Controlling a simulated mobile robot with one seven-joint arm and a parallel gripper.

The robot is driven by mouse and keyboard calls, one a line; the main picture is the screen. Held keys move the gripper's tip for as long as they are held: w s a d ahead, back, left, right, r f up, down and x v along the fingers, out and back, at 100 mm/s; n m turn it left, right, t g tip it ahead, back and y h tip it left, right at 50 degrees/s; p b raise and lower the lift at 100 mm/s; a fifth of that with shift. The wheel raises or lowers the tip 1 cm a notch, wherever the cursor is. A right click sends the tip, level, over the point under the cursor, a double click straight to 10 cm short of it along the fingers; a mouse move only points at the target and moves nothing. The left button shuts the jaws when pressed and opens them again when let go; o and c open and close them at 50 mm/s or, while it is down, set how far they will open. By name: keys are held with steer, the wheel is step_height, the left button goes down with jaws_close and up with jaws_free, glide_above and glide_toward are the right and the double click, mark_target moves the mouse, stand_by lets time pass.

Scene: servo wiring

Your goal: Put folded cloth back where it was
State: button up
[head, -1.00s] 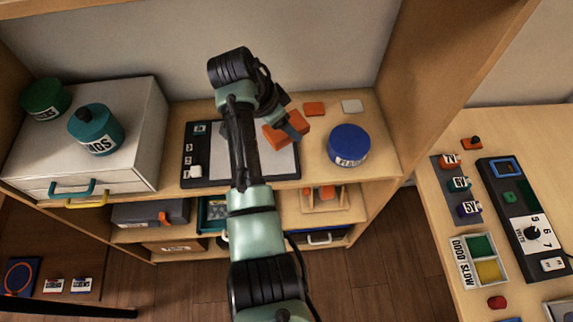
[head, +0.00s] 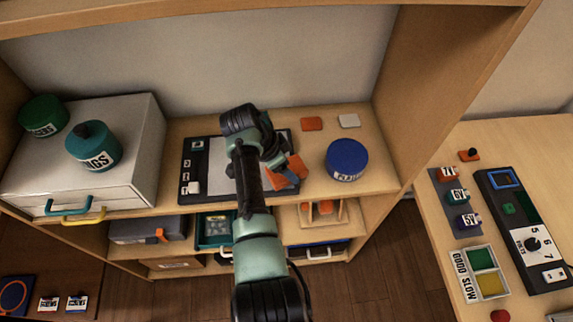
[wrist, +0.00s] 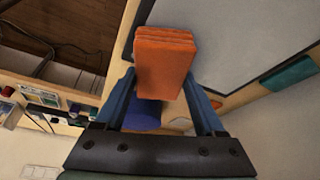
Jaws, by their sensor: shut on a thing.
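The folded cloth (wrist: 165,62) is an orange layered block in the wrist view. It sits between the two blue fingers of my gripper (wrist: 163,88), which is shut on it. In the head view the cloth (head: 297,166) and my gripper (head: 286,170) are over the right edge of the dark-framed board (head: 185,174), left of the blue tin (head: 347,160). My arm hides part of the board. Whether the cloth touches the surface below cannot be told.
A flat orange piece (head: 312,124) and a white piece (head: 348,121) lie at the back of the shelf. A white drawer box (head: 140,150) with tins stands left. Shelf walls flank the space. A side table (head: 450,140) with devices is right.

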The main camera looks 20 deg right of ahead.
steer(key=shift+f, duration=0.15)
steer(key=o, duration=1.2)
steer(key=shift+c, duration=0.2)
steer(key=v, duration=1.2)
steer(key=shift+r, duration=0.25)
steer(key=shift+s, duration=0.1)
